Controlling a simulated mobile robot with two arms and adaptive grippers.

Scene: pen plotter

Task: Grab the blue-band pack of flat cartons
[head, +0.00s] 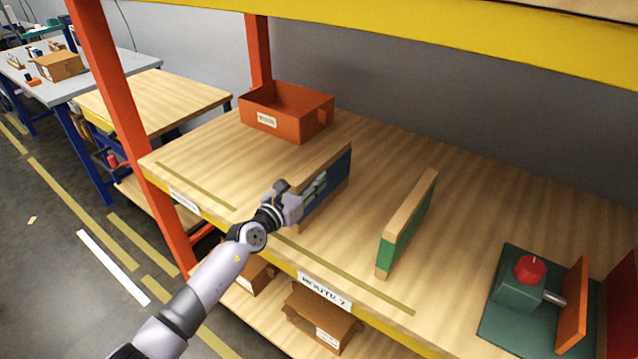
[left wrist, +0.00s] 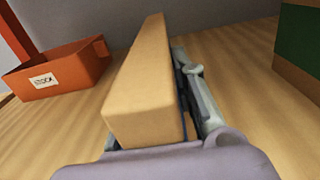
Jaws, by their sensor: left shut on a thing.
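The blue-band pack of flat cartons (head: 339,178) stands upright on edge on the wooden shelf in the head view, its top edge tan and its side blue. My left gripper (head: 314,186) reaches in from the front left and is shut on this pack near its front end. In the left wrist view the tan top of the pack (left wrist: 146,85) lies between the fingers. One finger shows along its right side; the other is hidden behind the pack. I cannot tell whether the pack touches the shelf. My right gripper is not in view.
A green-band pack (head: 402,235) stands upright to the right. An orange stock bin (head: 290,112) sits at the back left. A green device with a red knob (head: 530,270) is at the far right. An orange post (head: 130,140) rises at the left, and a yellow beam (head: 400,35) crosses above.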

